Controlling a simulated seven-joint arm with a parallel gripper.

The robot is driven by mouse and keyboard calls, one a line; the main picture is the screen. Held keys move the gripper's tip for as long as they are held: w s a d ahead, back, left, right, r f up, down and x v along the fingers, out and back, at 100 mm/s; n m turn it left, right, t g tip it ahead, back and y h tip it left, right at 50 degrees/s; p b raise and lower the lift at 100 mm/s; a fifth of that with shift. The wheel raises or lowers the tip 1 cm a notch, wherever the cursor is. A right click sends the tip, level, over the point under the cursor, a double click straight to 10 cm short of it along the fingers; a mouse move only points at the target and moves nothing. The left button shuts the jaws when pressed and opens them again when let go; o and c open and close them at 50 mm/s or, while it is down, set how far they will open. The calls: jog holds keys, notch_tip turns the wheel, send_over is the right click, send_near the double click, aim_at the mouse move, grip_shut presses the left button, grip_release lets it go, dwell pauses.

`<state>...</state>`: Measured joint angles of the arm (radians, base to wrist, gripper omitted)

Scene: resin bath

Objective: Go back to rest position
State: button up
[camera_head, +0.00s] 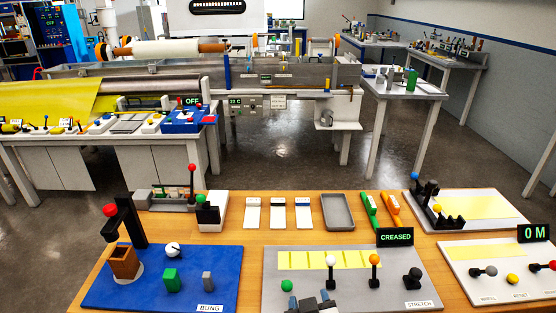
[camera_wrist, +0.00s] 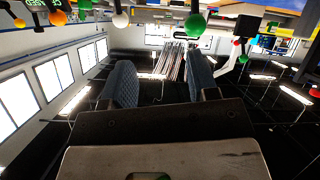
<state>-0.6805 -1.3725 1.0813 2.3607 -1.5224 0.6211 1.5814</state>
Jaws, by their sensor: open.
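My gripper (camera_head: 312,302) shows at the bottom edge of the head view, in front of the grey STRETCH board (camera_head: 350,297). In the wrist view its two ribbed fingers (camera_wrist: 161,85) stand apart with nothing between them. The wrist view looks out across the room, with the board's knobs upside down along its top edge. A green ball knob (camera_head: 287,286) is just left of my gripper, and a white ball lever (camera_head: 330,272) and an orange ball lever (camera_head: 374,270) stand behind and to its right. I cannot tell the exact gap to them.
A blue BUNG board (camera_head: 225,262) with a brown box (camera_head: 124,262) and green block (camera_head: 171,280) lies left. A CREASED sign (camera_head: 395,237) stands behind right, and a 0 M board (camera_head: 462,262) lies further right. Cards, a grey tray (camera_head: 338,212) and two coloured tools lie behind.

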jog(key=s+d+r+m+g, duration=0.1)
jog(key=d+r+m+g, duration=0.2)
jog(key=d+r+g, duration=0.7)
jog(key=shift+s+d+r+g, duration=0.15)
jog(key=shift+d+r+g, duration=0.15)
jog(key=shift+d+r, duration=1.3)
jog(key=shift+a+r, duration=0.45)
jog(key=shift+a, duration=0.05)
dwell(0.5)
